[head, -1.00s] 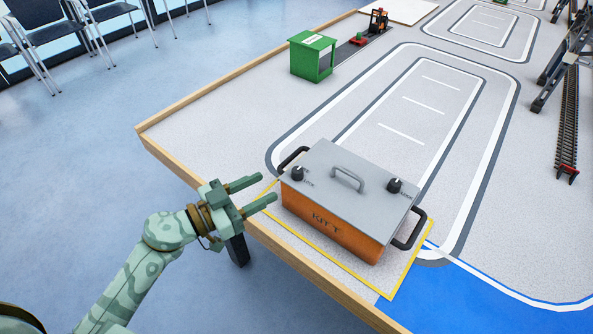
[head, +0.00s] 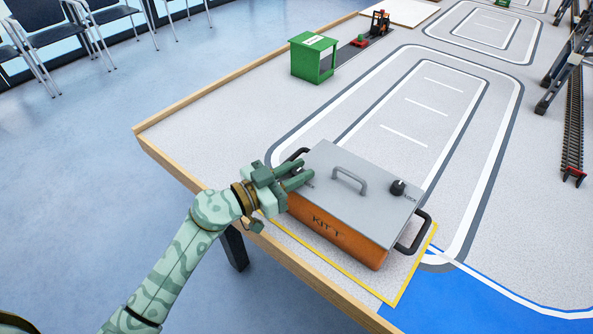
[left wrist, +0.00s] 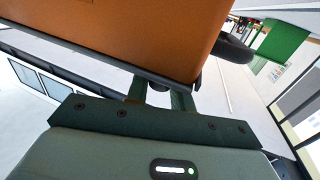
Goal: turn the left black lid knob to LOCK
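The grey lid (head: 338,205) lies on the orange box marked KIT T (head: 335,238). My left gripper (head: 311,172) reaches over the box's left end, at the left black knob's place. Which way the knob points is hidden. The right black knob (head: 397,187) stands free on the lid. My right gripper is not in view.
A handle (head: 350,181) rises from the lid's middle. Black side handles (head: 413,233) stick out at the box ends. Yellow tape (head: 402,290) outlines the box's spot near the wooden table edge (head: 300,277). A green shed (head: 313,58) stands farther back. The marked track beyond is clear.

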